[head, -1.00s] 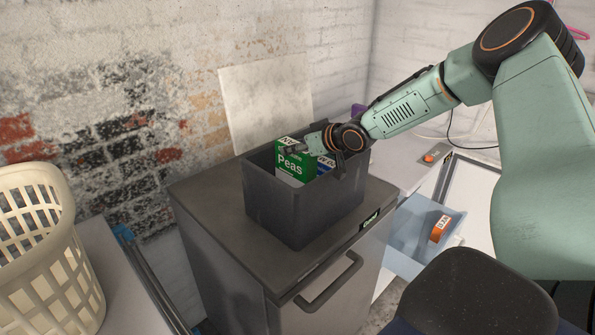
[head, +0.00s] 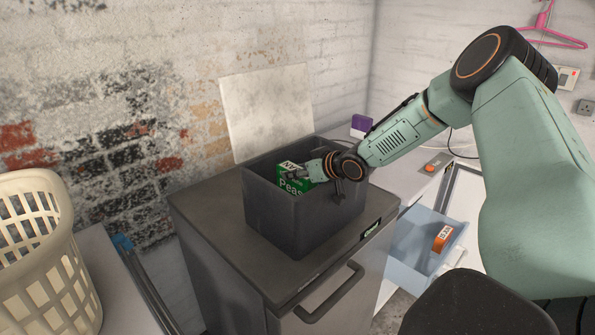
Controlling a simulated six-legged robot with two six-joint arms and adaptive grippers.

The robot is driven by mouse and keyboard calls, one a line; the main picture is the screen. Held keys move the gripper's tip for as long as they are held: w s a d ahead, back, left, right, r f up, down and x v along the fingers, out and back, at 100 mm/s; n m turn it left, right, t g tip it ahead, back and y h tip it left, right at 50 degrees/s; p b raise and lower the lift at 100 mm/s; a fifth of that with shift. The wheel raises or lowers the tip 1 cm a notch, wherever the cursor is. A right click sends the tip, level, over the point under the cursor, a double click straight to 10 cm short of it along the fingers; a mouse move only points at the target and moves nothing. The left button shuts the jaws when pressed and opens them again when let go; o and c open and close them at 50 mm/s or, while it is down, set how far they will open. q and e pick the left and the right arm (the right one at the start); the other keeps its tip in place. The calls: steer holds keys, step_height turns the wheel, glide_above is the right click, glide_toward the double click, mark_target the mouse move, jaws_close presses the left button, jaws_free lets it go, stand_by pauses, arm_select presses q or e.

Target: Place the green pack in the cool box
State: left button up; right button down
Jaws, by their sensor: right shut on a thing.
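The green pack (head: 287,185), printed "Peas", is inside the dark grey cool box (head: 285,221), with its lower part hidden by the box's front wall. My right gripper (head: 298,174) reaches in over the box's right side and is shut on the top of the pack. The cool box stands open on a grey cabinet (head: 213,205). Whether the pack touches the box floor is hidden. My left gripper is not in view.
A cream basket (head: 50,265) stands at the left. A pale board (head: 268,105) leans on the wall behind the box. At the right are a purple box (head: 361,123) and a blue bin (head: 412,245) with an orange item (head: 442,238). The cabinet top is bare around the box.

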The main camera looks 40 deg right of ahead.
steer(key=shift+w+f, duration=0.1)
steer(key=shift+f, duration=0.15)
steer(key=c, duration=0.8)
jaws_free()
steer(key=shift+a+f, duration=0.1)
steer(key=shift+f, duration=0.1)
steer(key=shift+r, duration=0.25)
steer(key=p+v, duration=0.1)
steer(key=v, duration=0.1)
steer(key=p+v, duration=0.2)
steer(key=r+p+v, duration=0.1)
steer(key=p+v, duration=0.1)
steer(key=shift+r, duration=0.15)
steer(key=shift+p+v, duration=3.05)
steer(key=shift+p, duration=1.7)
